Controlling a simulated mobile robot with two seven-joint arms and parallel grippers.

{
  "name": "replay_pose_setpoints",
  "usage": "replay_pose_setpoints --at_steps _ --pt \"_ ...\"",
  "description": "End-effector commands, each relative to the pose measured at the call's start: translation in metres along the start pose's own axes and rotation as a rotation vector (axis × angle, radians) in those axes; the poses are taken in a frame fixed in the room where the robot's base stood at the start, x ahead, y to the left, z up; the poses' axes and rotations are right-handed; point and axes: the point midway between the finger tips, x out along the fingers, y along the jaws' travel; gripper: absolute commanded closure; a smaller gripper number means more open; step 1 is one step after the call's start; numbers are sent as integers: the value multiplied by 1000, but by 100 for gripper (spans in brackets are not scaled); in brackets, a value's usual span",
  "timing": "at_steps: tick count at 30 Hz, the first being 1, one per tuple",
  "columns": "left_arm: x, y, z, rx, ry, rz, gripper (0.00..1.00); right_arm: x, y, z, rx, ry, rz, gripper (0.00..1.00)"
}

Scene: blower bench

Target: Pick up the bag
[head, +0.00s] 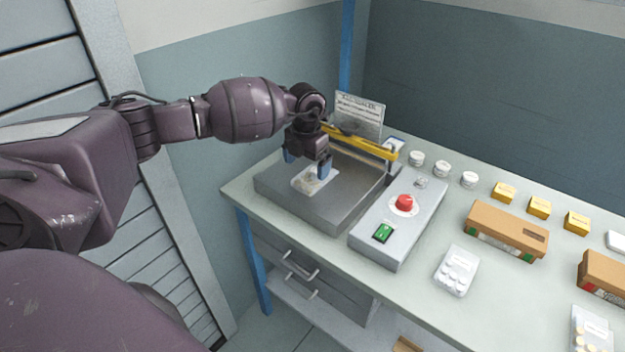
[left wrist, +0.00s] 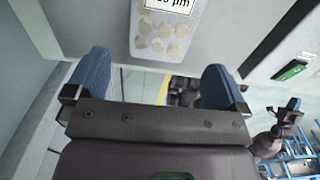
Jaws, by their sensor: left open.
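A clear bag (head: 318,181) with pale round tablets and a white label lies on the grey metal plate of the machine (head: 347,205). It also shows at the top of the left wrist view (left wrist: 163,38), in front of and between the fingers. My left gripper (head: 307,163) is open and points down just above the bag, with its blue fingers apart. In the left wrist view, the space between the fingers (left wrist: 155,72) is empty. The gripper hides part of the bag in the head view. A purple arm, small at the right of the left wrist view, appears to be my right; its jaws are unclear.
A yellow bar (head: 362,142) runs behind the plate. A control box (head: 399,224) with a red knob and green switch stands to the right. Other tablet bags (head: 457,270), brown cartons (head: 505,230), white jars (head: 442,168) and yellow boxes (head: 540,207) stand on the bench (head: 400,310).

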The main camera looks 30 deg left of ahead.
Motion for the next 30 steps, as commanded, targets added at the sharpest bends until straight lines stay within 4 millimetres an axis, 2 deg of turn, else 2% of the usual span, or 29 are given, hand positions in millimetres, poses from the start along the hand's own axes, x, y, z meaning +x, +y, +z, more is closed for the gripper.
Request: replay_pose_setpoints --at_steps 5,15,22,30 --pt "10 0 -1 0 0 -1 0 0 0 -2 0 3 0 100" --pt "51 -1 -4 1 0 -2 0 1 0 1 0 0 0 100" --pt "53 0 -4 1 -2 -1 0 1 0 1 0 -1 0 100" --pt "52 0 -4 1 -2 -1 40 0 0 2 0 -3 0 100"
